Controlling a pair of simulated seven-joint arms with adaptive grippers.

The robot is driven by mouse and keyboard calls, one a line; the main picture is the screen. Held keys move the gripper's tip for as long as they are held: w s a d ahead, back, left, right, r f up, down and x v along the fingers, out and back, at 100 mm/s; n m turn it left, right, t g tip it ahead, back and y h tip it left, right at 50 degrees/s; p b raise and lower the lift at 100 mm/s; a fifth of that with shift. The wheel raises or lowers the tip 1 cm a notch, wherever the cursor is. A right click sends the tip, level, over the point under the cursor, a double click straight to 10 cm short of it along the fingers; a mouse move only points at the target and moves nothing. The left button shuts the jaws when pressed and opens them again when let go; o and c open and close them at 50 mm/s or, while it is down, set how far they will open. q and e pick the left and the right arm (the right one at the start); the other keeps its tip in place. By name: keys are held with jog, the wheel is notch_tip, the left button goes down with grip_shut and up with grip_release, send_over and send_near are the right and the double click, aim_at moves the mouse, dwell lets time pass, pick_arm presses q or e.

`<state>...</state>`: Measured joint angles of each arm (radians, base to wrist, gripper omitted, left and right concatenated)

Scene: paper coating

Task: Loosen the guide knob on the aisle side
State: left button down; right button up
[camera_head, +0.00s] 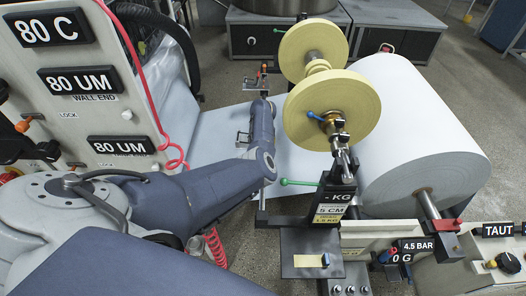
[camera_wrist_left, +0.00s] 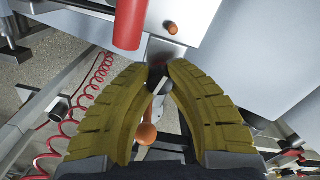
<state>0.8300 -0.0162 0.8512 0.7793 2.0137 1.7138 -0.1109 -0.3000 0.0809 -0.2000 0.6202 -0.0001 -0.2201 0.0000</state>
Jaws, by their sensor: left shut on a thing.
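In the left wrist view, the two ridged yellow fingers of my left gripper (camera_wrist_left: 160,78) close together on a small dark and grey knob (camera_wrist_left: 161,86). The fingertips cover much of this knob, and its turn cannot be read. An orange ball (camera_wrist_left: 146,133) shows between the fingers, nearer the palm. In the head view, my left arm reaches in from the left over the white web, and its wrist hides the fingertips and the held knob. An orange-tipped bracket (camera_head: 264,72) stands just beyond the wrist. My right gripper is in neither view.
A large white paper roll (camera_head: 425,130) and a yellow-flanged spool (camera_head: 340,105) stand right of my left arm. A panel (camera_head: 95,65) with a coiled red hose (camera_head: 175,120) stands at left. In the wrist view, a red cylinder (camera_wrist_left: 130,24) lies just beyond the fingertips.

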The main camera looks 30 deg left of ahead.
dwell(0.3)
pick_arm(q)
jog(key=c, duration=1.1)
grip_release()
notch_tip(320, 180, up, 12)
